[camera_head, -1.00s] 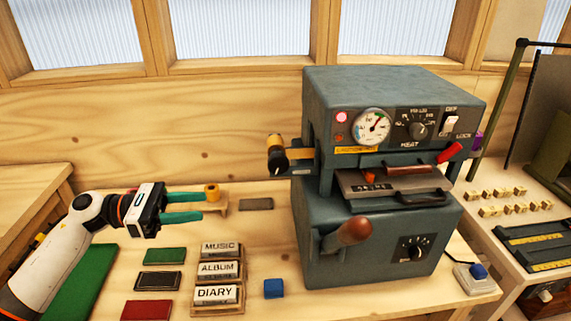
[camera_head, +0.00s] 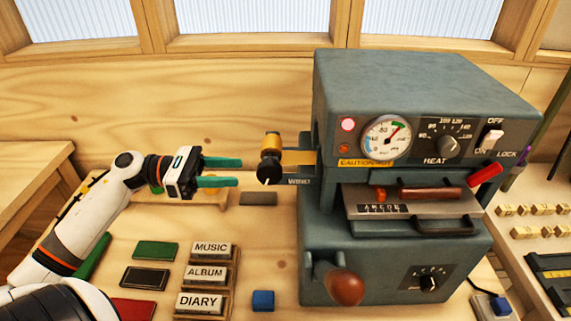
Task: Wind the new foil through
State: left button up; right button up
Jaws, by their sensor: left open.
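A gold and black foil roll (camera_head: 271,146) sits on an arm at the left side of the grey foiling machine (camera_head: 400,90). A gold foil strip (camera_head: 299,158) runs from beside the roll toward the machine's opening. My left gripper (camera_head: 237,172) has green fingers, spread apart and empty, a short way left of the roll and not touching it. A small wooden stand (camera_head: 224,195) lies below the fingers, with no gold spool visible on it. The strip's far end inside the machine is hidden. My right gripper is out of view.
A brown-handled lever (camera_head: 345,287) juts from the machine's front. Brass type (camera_head: 540,209) stands at the right.

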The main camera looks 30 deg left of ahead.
aim_at(278, 174)
pick_arm(q)
jog(key=p+x, duration=0.1)
jog(key=x, duration=0.2)
jog(key=p+x, duration=0.1)
jog(key=x, duration=0.2)
jog(key=p+x, duration=0.1)
jog(key=x, duration=0.2)
jog(key=shift+s+d+r, duration=0.15)
jog(key=shift+s+r, duration=0.05)
jog(key=shift+r, duration=0.05)
jog(key=shift+w+d, duration=0.15)
jog(key=shift+d, duration=0.15)
jog(key=shift+w+d+f+p, duration=0.15)
jog(key=shift+d+p, duration=0.15)
jog(key=shift+d, duration=0.1)
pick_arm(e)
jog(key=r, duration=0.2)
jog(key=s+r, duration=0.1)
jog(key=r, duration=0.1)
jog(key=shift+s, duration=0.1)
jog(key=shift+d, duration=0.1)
pick_arm(q)
grip_shut()
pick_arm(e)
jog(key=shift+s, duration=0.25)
